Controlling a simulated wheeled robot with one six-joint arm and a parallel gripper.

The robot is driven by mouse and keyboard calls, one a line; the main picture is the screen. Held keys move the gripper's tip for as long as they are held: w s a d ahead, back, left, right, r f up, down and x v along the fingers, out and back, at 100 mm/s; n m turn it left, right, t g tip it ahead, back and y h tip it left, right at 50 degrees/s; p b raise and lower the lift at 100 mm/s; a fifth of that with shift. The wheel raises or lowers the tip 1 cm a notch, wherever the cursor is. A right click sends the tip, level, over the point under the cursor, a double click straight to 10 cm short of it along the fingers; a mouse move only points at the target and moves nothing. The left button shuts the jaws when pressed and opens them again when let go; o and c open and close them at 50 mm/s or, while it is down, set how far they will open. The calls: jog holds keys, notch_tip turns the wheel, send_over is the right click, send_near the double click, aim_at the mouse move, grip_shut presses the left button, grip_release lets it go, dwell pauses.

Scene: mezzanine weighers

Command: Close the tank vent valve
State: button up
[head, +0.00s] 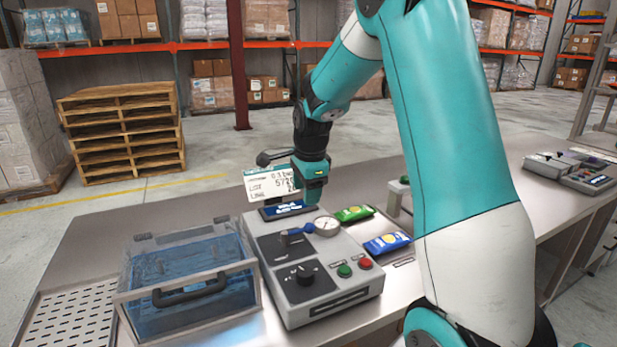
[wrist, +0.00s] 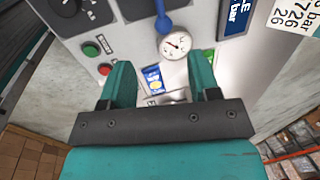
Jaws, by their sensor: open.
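A blue lever handle (head: 297,231), the only valve-like handle I see, sits on top of the grey control unit (head: 262,262), left of a round white gauge (head: 327,226). The lever lies roughly sideways in the head view. In the wrist view the lever (wrist: 163,22) points at the gauge (wrist: 174,44) from the top edge. My gripper (head: 312,197) is above the back of the unit, apart from the lever. In the wrist view its two teal fingers (wrist: 162,82) are spread, with nothing held between them. No label naming the valve is readable.
A clear lidded tank (head: 190,306) with a dark handle stands left of the unit. A white printed card (head: 270,184) stands behind it. Black knob (head: 305,275), green button (head: 344,271) and red button (head: 365,263) are at the unit's front. Green and blue packets (head: 387,243) lie right.

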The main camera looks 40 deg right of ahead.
jog(key=shift+s+a+r, duration=0.1)
jog(key=shift+s+r, duration=0.1)
jog(key=shift+r, duration=0.95)
jog(key=shift+s+a+r, duration=0.1)
jog(key=shift+s+r, duration=0.1)
jog(key=shift+r, duration=0.9)
jog(key=s+a+r+n+y, duration=0.1)
jog(key=s+a+n, duration=0.3)
jog(key=a+n, duration=0.45)
jog(key=s+a+r+n+y, duration=0.15)
jog(key=s+a+n, duration=0.35)
jog(key=a, duration=0.6)
jog(key=s+a+n+g+y, duration=0.1)
jog(key=s+a+n, duration=0.4)
jog(key=s+n, duration=0.2)
jog(key=s+a+f+n+g+y, duration=0.1)
jog(key=s+a+n, duration=0.5)
jog(key=s+n, duration=0.2)
jog(key=shift+y, duration=0.25)
